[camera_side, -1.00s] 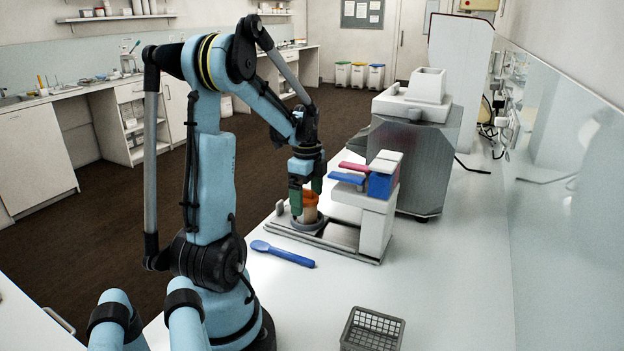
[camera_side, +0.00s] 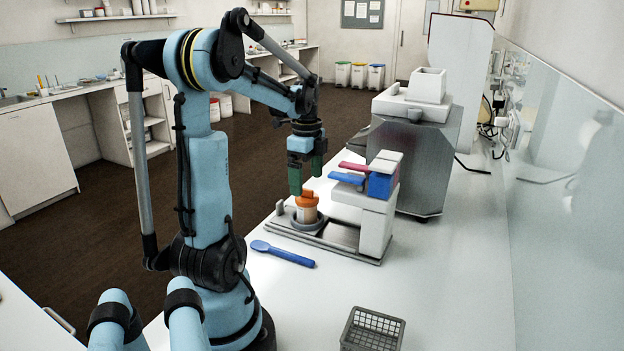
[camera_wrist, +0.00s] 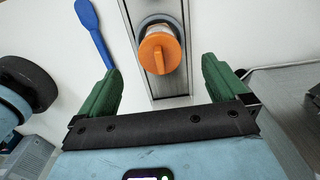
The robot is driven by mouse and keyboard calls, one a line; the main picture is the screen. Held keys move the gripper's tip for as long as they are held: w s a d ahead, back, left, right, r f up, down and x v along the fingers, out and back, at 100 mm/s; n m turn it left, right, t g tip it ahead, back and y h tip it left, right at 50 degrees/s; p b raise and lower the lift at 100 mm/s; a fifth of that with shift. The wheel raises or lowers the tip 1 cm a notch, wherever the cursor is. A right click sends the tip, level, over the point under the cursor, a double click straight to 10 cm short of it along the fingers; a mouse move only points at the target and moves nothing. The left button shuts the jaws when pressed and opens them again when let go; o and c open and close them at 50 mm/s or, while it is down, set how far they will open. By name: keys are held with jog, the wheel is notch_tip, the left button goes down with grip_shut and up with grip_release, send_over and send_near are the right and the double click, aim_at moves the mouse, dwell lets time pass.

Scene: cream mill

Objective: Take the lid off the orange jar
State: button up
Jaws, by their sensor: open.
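The orange jar (camera_side: 307,211) stands upright on the round holder of the machine's base plate, with its orange lid (camera_side: 307,197) on top. In the wrist view the orange lid (camera_wrist: 160,53) shows from above, with a raised bar across it, and hides most of the jar. My gripper (camera_side: 306,187) is above the jar, its green fingers pointing down. In the wrist view my gripper (camera_wrist: 158,77) is open and empty, the fingers spread to either side of the lid's line and apart from it.
The machine (camera_side: 376,225) with pink and blue levers stands close right of the jar. A blue spoon (camera_side: 283,254) lies on the counter in front. A grey basket (camera_side: 372,330) is at the front edge. A large grey appliance (camera_side: 411,160) stands behind. Counter between spoon and basket is clear.

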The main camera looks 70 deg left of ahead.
jog(key=shift+r, duration=0.1)
jog(key=shift+c, duration=0.6)
notch_tip(320, 180, up, 8)
send_over(307, 189)
jog(key=f, duration=0.5)
jog(key=shift+w+f, duration=0.2)
jog(key=shift+f, duration=0.2)
jog(key=shift+s+f, duration=0.2)
jog(key=shift+f, duration=2.6)
grip_shut()
notch_tip(307, 189, up, 11)
